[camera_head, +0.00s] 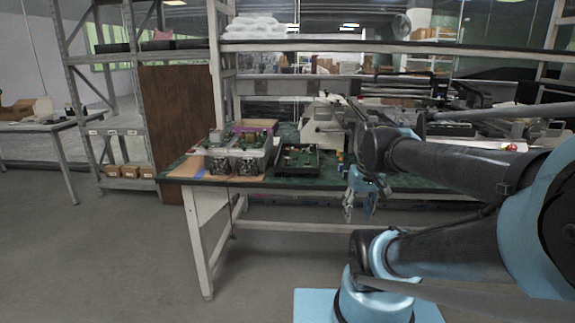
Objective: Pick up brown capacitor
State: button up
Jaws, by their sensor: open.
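My gripper (358,209) hangs pointing down in front of the workbench's front edge, right of the picture's middle. Its jaws are open and nothing shows between them. A small brownish upright piece (340,157) stands on the green bench top just behind and left of the gripper's upper part. It may be the brown capacitor, but it is too small to be sure. The gripper and the piece appear apart. My arm hides part of the bench top to the right.
The workbench (240,180) carries a black tray with a circuit board (297,160), a light tray of boards (243,157) and a beige machine (322,124). Shelves rise above it. A brown panel (178,120) and metal rack stand left. Floor before the bench is clear at left.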

jog(key=w+a+r+n+y, duration=0.1)
jog(key=w+a+r+n, duration=0.2)
jog(key=w+r, duration=0.4)
jog(key=w+a+r+n+y, duration=0.1)
jog(key=w+a+r+n, duration=0.1)
jog(key=w+a+r, duration=0.45)
jog(key=n+y, duration=0.2)
jog(key=n, duration=0.4)
send_near(287, 158)
jog(key=shift+g, duration=0.3)
jog(key=shift+w+x, duration=0.2)
jog(key=shift+x, duration=1.95)
jog(key=shift+w+x, duration=0.2)
jog(key=shift+x, duration=2)
jog(key=c, duration=0.9)
